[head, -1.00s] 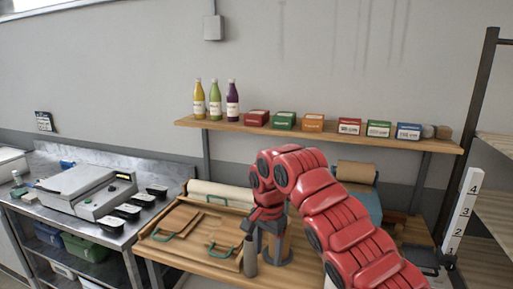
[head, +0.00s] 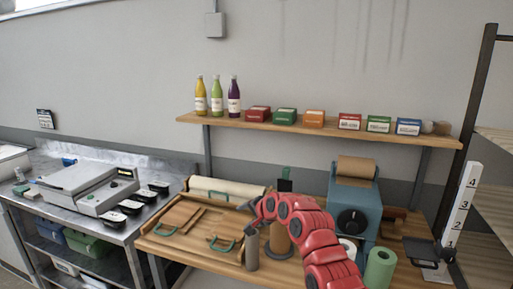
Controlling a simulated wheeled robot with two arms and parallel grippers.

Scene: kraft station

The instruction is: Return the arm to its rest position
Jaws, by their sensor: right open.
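My right arm, red and segmented, comes in from the bottom and arches up over the wooden workbench (head: 205,260). My right gripper (head: 246,208) is at the arm's far left end, above the bench near the wooden tray, and is mostly hidden by the arm's red links. Its jaws are open, and I see nothing held in them. A grey cylinder (head: 252,252) stands upright below it. My left gripper is not in view.
A wooden tray (head: 160,240) with boards lies left of the arm. A blue machine (head: 362,200) with a brown roll stands at right, beside a green roll (head: 380,268). A wall shelf (head: 330,129) holds bottles and small boxes. A steel counter (head: 60,205) is at far left.

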